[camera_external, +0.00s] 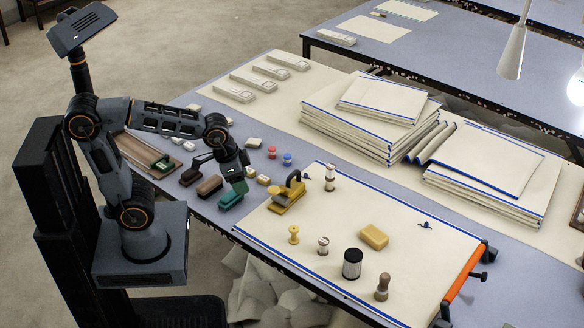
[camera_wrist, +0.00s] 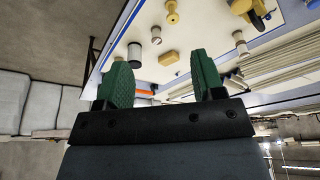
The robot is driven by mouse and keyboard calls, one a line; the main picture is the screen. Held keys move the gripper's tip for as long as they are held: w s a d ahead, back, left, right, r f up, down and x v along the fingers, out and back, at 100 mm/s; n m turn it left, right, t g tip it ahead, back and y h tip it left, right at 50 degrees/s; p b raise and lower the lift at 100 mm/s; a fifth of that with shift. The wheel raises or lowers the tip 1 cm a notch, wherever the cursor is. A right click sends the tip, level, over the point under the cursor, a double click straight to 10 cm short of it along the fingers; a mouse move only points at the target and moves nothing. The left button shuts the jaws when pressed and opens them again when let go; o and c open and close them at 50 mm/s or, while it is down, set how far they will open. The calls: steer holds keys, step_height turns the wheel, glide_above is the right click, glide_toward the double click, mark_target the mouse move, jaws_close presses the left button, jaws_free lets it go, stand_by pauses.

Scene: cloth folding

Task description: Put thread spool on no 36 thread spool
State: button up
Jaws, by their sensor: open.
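Several spool-like pieces stand on the cream board. A small yellow spool (camera_external: 293,235) is upright near the board's front left; it also shows at the top of the wrist view (camera_wrist: 172,13). A pale spool with darker ends (camera_external: 323,246) stands just right of it, also in the wrist view (camera_wrist: 156,36). A similar taller spool (camera_external: 330,178) stands farther back, also in the wrist view (camera_wrist: 240,43). No number is readable on any. My gripper (camera_external: 238,184) is left of the board, apart from all spools. Its green fingers (camera_wrist: 160,72) are spread with nothing between them.
On the board are a black-and-white cylinder (camera_external: 352,264), a wooden knob-shaped piece (camera_external: 382,288), a yellow block (camera_external: 374,237) and a yellow tool (camera_external: 287,194). Brushes and small blocks lie near my gripper. Folded cloth stacks (camera_external: 370,122) fill the back. Bare board lies between spools.

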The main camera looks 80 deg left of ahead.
steer(key=s+d+f, duration=0.2)
steer(key=s, duration=0.4)
steer(key=shift+f, duration=0.2)
steer(key=shift+r, duration=0.1)
step_height(320, 180, up, 3)
steer(key=p, duration=0.2)
steer(key=shift+s+p, duration=0.1)
steer(key=shift+p, duration=0.2)
